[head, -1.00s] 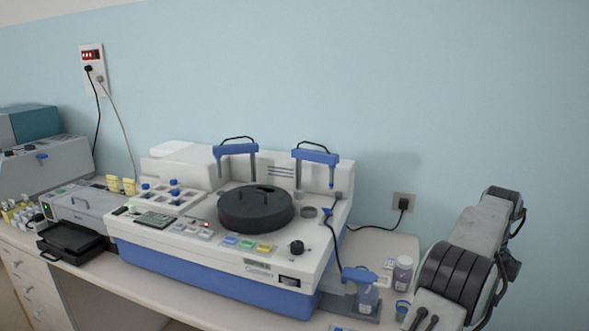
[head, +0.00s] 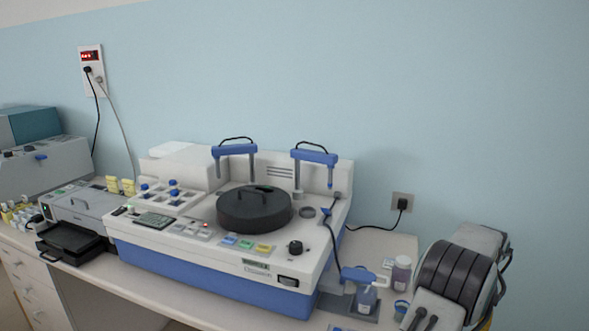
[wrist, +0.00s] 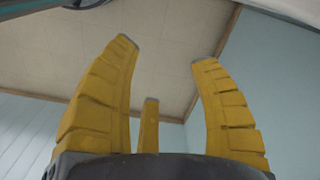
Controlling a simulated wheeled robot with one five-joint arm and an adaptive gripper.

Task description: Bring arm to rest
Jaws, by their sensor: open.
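My gripper (wrist: 160,60) shows in the wrist view with its yellow fingers spread wide and nothing between them. It points up toward the ceiling (wrist: 165,35), with the blue wall (wrist: 290,95) at the right. In the head view my arm shows at the lower right, folded low beside the bench. The gripper itself does not show in the head view.
A white and blue staining machine (head: 205,275) with a black round lid (head: 254,210) stands on the bench (head: 110,288). Small bottles (head: 402,273) stand right of it, close to my arm. A printer-like device (head: 90,205) stands left.

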